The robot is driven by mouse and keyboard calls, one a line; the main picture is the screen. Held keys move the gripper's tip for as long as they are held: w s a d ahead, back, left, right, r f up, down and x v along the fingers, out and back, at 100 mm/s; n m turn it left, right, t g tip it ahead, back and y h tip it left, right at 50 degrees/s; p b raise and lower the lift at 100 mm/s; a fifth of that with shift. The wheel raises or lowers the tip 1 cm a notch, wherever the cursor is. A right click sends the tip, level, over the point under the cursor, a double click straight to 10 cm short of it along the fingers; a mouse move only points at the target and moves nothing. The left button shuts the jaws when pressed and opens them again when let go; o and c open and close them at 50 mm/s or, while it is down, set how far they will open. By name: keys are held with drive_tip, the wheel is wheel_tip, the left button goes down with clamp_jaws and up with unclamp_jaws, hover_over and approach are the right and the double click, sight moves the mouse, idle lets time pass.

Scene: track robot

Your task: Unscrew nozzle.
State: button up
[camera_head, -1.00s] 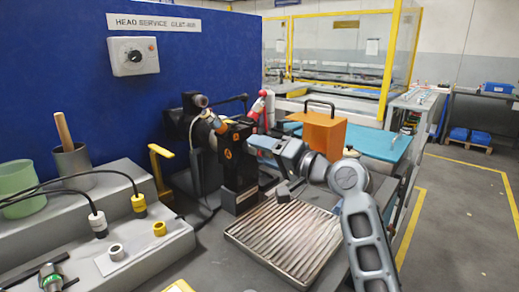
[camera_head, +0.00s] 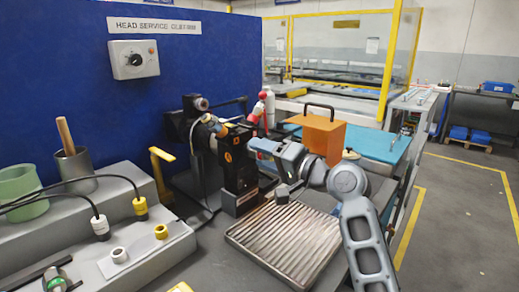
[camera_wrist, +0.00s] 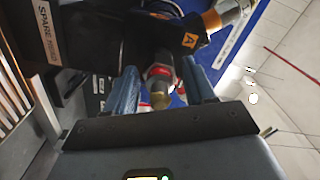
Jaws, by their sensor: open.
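A nozzle with a brass-coloured end and a red ring (camera_wrist: 160,92) shows in the wrist view, between the two blue fingers of my gripper (camera_wrist: 158,68). The fingers stand apart on either side of it, with gaps visible. I cannot tell whether either finger touches it. In the head view my gripper (camera_head: 256,146) reaches in from the right to the black head block (camera_head: 238,170) with orange labels. The nozzle between the fingers is hidden there.
A ribbed metal tray (camera_head: 285,240) lies in front of the head. An orange box (camera_head: 322,135) with a handle stands behind my arm. A yellow bracket (camera_head: 161,170) and a grey bench unit (camera_head: 150,250) with cables and fittings are to the left. A blue panel (camera_head: 60,80) stands behind.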

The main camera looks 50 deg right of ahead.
drive_tip(key=shift+r+m+p, duration=0.15)
drive_tip(key=shift+m+p, duration=0.25)
drive_tip(key=shift+m+p, duration=0.5)
drive_tip(key=shift+p, duration=0.2)
drive_tip(key=shift+m+p, duration=1.1)
drive_tip(key=shift+p, duration=0.25)
drive_tip(key=shift+m+p, duration=0.4)
drive_tip(key=shift+p, duration=0.05)
drive_tip(key=shift+m+p, duration=0.8)
drive_tip(key=shift+p, duration=0.1)
drive_tip(key=shift+m+p, duration=0.5)
drive_tip(key=shift+p, duration=0.15)
drive_tip(key=shift+m+p, duration=1.2)
drive_tip(key=shift+p, duration=0.1)
drive_tip(key=shift+m, duration=0.6)
